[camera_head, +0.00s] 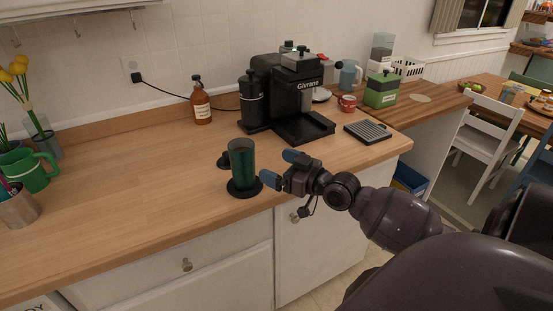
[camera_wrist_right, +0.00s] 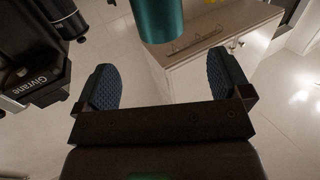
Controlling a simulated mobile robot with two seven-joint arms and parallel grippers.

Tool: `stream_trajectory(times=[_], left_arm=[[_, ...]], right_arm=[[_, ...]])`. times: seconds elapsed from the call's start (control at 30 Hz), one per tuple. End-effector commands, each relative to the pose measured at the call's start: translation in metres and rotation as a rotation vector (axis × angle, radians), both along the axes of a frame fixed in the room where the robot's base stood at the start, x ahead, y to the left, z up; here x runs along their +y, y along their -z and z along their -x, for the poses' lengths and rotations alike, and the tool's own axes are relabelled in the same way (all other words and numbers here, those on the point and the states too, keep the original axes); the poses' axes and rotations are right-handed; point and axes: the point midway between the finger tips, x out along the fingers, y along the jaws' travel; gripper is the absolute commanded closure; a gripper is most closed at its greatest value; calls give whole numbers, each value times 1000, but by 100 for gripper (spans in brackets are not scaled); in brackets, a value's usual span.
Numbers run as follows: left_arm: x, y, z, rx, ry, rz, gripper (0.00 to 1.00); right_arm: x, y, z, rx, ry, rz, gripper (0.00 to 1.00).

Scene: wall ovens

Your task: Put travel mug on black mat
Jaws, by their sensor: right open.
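The green travel mug (camera_head: 241,158) stands upright near the counter's front edge. Its base appears to rest on the round black mat (camera_head: 246,193), whose dark rim shows around it. My right gripper (camera_head: 280,168) is just to the right of the mug, its blue-padded fingers apart with nothing between them. In the right wrist view the open gripper (camera_wrist_right: 165,76) has the teal mug (camera_wrist_right: 158,18) beyond its fingertips, clear of both pads. The mat cannot be made out in the wrist view. My left gripper is not in view.
A black coffee machine (camera_head: 288,95) and an amber bottle (camera_head: 201,104) stand behind. A green mug (camera_head: 27,172) and a metal cup (camera_head: 17,208) are at the far left. The wooden counter (camera_head: 130,190) between is clear.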

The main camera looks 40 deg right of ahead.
Motion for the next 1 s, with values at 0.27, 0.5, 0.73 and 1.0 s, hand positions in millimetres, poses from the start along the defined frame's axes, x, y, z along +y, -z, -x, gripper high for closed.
stream_trajectory(times=[0.27, 0.5, 0.73, 1.0], left_arm=[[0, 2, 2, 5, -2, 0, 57], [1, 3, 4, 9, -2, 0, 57], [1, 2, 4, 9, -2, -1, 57], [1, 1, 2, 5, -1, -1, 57]], right_arm=[[39, 125, 62, 213, 85, 41, 4], [97, 222, 141, 437, 174, 108, 4], [129, 256, 178, 543, 218, 151, 4], [132, 259, 182, 555, 223, 158, 4]])
